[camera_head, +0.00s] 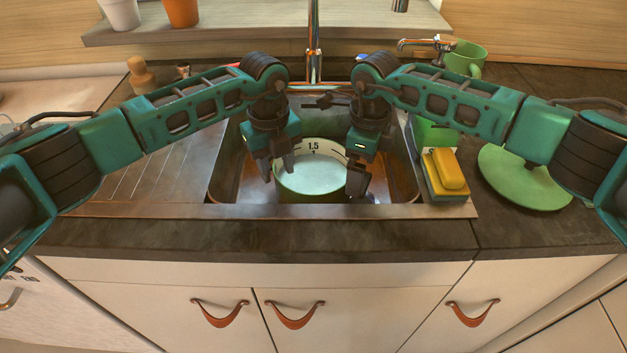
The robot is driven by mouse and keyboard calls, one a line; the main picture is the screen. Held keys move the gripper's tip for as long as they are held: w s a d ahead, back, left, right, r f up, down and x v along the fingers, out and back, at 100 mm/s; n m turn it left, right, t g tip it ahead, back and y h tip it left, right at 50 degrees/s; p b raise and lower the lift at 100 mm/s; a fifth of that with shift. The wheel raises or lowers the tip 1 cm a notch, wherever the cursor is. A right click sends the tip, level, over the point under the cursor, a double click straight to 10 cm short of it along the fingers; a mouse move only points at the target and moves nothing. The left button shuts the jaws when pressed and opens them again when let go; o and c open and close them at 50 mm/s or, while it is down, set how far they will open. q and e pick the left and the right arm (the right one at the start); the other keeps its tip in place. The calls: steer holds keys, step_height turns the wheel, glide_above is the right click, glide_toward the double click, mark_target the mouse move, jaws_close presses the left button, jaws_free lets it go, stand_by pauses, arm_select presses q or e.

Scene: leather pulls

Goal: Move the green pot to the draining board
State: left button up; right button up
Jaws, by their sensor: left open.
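The green pot (312,178) stands in the sink basin, its pale inside facing up with measuring marks "1.5" and "1" on the wall. My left gripper (277,170) is open at the pot's left rim, fingers pointing down. My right gripper (357,180) is at the pot's right rim, fingers down; its finger gap is hard to make out. I cannot tell whether either gripper touches the rim. The ribbed metal draining board (150,182) lies left of the basin and looks empty, partly hidden by my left arm.
A green plate (522,175) and green mug (466,57) are further right. The faucet (314,45) rises behind the basin. A wooden brush or bottle (141,75) stands behind the draining board.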

mark_target(278, 175)
arm_select(q)
step_height(278, 175, down, 7)
steer(key=shift+d+r, duration=0.1)
steer(key=shift+r, duration=0.1)
arm_select(e)
step_height(278, 175, down, 7)
steer(key=shift+r, duration=0.2)
arm_select(q)
steer(key=shift+c, duration=0.2)
arm_select(e)
steer(key=shift+c, duration=0.2)
arm_select(q)
jaws_close()
arm_select(e)
steer(key=c, duration=0.7)
jaws_close()
arm_select(q)
steer(key=shift+w+r, duration=0.15)
steer(key=shift+r, duration=0.15)
arm_select(e)
steer(key=shift+w+r, duration=0.1)
steer(key=shift+r, duration=0.2)
